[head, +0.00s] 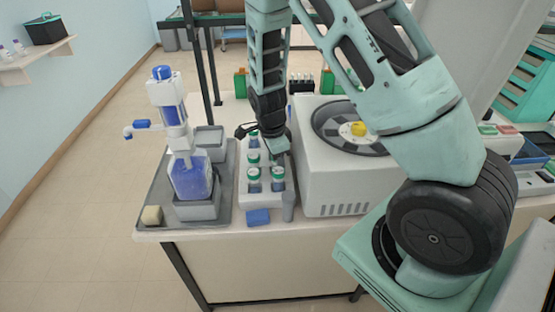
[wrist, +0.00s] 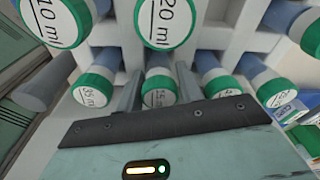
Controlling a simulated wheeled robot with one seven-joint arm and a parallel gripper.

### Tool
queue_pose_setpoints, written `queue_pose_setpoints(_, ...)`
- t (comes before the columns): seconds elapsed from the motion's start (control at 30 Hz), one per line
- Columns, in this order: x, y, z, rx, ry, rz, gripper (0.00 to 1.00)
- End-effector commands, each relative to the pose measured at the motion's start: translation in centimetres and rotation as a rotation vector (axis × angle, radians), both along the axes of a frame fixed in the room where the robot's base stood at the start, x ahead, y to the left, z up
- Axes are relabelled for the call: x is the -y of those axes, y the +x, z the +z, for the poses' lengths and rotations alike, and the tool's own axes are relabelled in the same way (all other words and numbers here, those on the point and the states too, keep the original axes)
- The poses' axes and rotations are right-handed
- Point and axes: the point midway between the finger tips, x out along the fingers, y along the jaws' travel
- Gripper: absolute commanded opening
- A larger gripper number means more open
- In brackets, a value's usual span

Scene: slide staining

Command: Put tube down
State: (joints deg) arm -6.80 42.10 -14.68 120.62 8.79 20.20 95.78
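A white rack (head: 266,200) stands on the bench and holds several blue tubes with green caps. One front tube (head: 278,180) and its left neighbour (head: 254,181) stand upright in it. My gripper (head: 275,157) is low over the rack's right row. In the wrist view, my gripper's two fingers (wrist: 160,75) stand on either side of a green-capped tube (wrist: 160,88), with narrow gaps visible beside the cap. The fingers appear open. Caps marked 10 ml (wrist: 52,18), 20 ml (wrist: 166,18) and 35 ml (wrist: 93,90) are near. My gripper hides part of the rack in the head view.
A white centrifuge (head: 345,185) stands close to the right of the rack. A grey tray (head: 165,210) with a blue-filled dispenser bottle (head: 190,178) lies to the left. A blue block (head: 258,217) and a grey cylinder (head: 288,206) are at the rack's front.

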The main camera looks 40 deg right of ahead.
Motion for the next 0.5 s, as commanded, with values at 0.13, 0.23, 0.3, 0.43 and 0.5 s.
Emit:
queue_pose_setpoints(0.13,0.0,0.0,0.0,0.0,0.0,0.0,0.52)
queue_pose_setpoints(0.23,0.0,0.0,0.0,0.0,0.0,0.0,0.52)
queue_pose_setpoints(0.3,0.0,0.0,0.1,0.0,0.0,0.0,0.52)
queue_pose_setpoints(0.43,0.0,0.0,1.0,0.001,0.001,0.0,0.52)
queue_pose_setpoints(0.5,-0.1,0.1,1.6,0.004,0.0,0.002,0.52)
